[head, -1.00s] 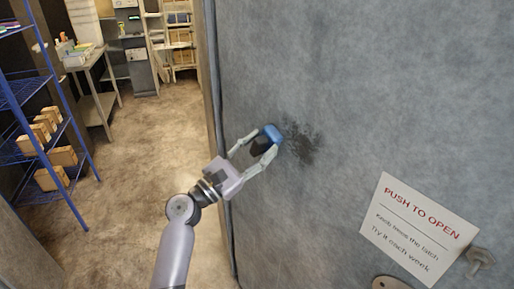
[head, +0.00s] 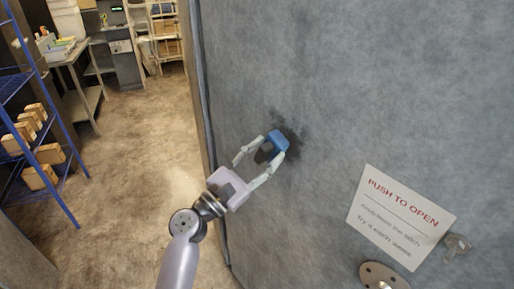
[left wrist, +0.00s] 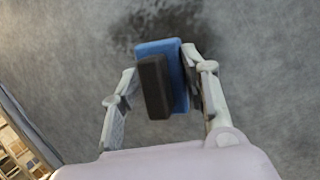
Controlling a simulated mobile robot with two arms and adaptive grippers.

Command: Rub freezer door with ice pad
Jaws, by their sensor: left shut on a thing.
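The grey freezer door (head: 330,110) fills the right of the head view. A dark smudge (head: 292,132) marks its surface. My left gripper (head: 261,152) is shut on the ice pad (head: 277,141), a blue block with a black grip. The pad is at the door, over the lower left part of the smudge. In the left wrist view the pad (left wrist: 178,72) sits between my fingers, with the dark smudge (left wrist: 165,22) showing above and around it. I cannot tell whether its face touches the door. My right gripper is not in view.
A white sign (head: 402,216) reading "PUSH TO OPEN" is on the door, with a metal latch knob (head: 456,246) and a round plate (head: 384,277) near it. A blue rack (head: 40,130) with boxes stands at left. The floor (head: 135,170) between is clear.

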